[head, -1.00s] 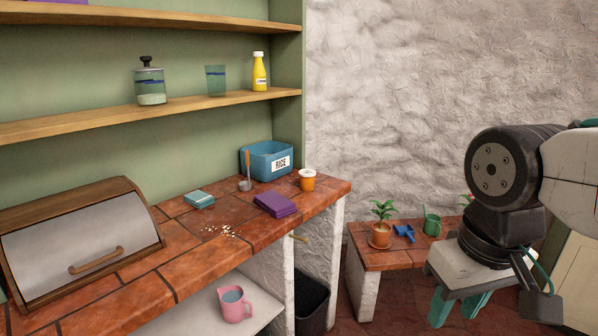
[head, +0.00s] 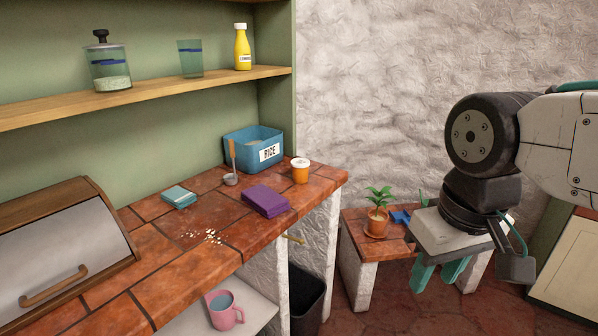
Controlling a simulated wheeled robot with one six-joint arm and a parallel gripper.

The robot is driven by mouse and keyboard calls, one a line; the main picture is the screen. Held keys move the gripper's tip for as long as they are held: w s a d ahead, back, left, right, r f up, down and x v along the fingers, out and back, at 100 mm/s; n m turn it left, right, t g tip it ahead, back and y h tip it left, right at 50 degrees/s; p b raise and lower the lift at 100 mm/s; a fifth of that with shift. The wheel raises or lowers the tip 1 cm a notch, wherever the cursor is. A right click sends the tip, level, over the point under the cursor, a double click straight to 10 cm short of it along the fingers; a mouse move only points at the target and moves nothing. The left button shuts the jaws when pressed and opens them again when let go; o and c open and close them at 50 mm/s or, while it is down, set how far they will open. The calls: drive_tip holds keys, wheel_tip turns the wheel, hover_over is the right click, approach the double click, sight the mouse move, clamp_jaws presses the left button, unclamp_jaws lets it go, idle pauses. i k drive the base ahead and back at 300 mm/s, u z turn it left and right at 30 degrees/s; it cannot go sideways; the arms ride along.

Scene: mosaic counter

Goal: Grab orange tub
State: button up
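The orange tub (head: 300,174) has a white lid and stands upright near the right end of the tiled counter (head: 258,228), to the right of the blue rice bin. My gripper (head: 440,272) hangs at the right of the head view, off the counter and well apart from the tub. Its teal fingers point down, stand apart from each other and hold nothing that I can see.
By the tub are a blue rice bin (head: 255,151), a ladle (head: 231,165) and a folded purple cloth (head: 265,201). A teal sponge-like block (head: 179,197) and white crumbs lie further left. A low bench (head: 362,255) with a potted plant (head: 377,222) stands beyond the counter's end.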

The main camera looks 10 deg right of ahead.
sight(300, 166)
drive_tip(key=z, duration=0.25)
drive_tip(key=i, duration=0.9)
drive_tip(key=z, duration=0.7)
